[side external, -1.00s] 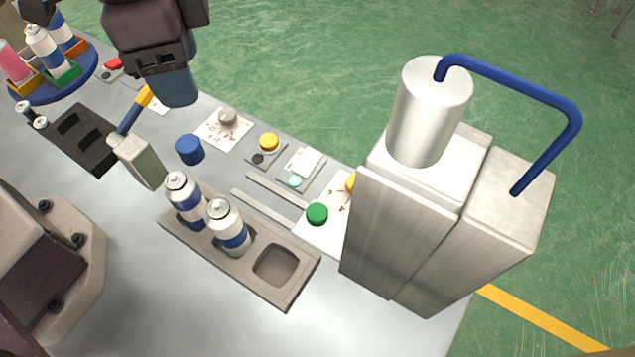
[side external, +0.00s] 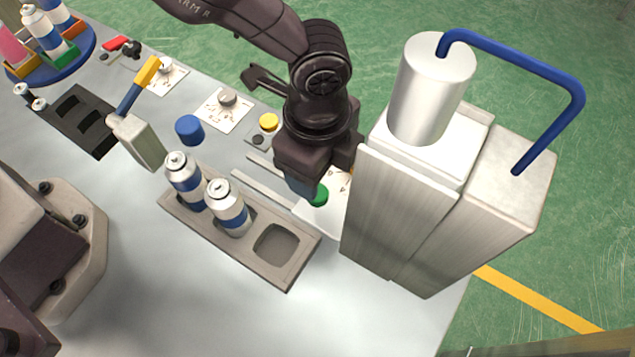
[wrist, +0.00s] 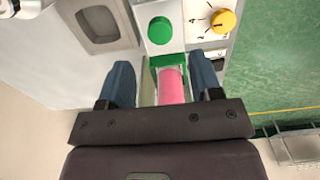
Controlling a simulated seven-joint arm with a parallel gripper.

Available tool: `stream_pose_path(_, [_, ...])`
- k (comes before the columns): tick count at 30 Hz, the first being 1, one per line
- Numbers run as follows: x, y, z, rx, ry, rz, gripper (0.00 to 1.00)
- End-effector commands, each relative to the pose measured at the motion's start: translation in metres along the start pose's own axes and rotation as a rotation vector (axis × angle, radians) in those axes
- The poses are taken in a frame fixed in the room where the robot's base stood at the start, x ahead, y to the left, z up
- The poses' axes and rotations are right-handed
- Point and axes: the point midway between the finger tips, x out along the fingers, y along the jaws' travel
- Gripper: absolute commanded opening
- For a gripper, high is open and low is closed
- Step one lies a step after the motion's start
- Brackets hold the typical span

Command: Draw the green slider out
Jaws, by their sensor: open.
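A round green knob (side external: 318,195) sits on the table at the edge of a white panel, just left of the metal block machine. The wrist view shows the green knob (wrist: 160,30) with a green bar (wrist: 166,60) below it, and a pink cylinder (wrist: 172,86) under the bar. I cannot tell how these are joined. My gripper (side external: 303,188) is low beside the knob and partly hides the panel. In the wrist view my gripper (wrist: 163,80) is open, its blue fingers either side of the pink cylinder, with the knob beyond the fingertips.
The tall metal machine (side external: 395,225) with a blue pipe stands close on the right. A grey tray (side external: 240,248) with two cans and an empty pocket lies in front. A yellow knob (wrist: 223,21) is near the green one. The front table area is clear.

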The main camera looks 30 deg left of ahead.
Motion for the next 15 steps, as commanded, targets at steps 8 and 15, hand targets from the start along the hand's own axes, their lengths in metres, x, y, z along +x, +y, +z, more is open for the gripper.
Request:
stream_pose_path(8, [0.051, 0.0, 0.0, -0.002, -0.002, 0.002, 0.59])
stream_pose_path(15, [0.067, 0.0, 0.0, -0.002, 0.0, 0.0, 0.59])
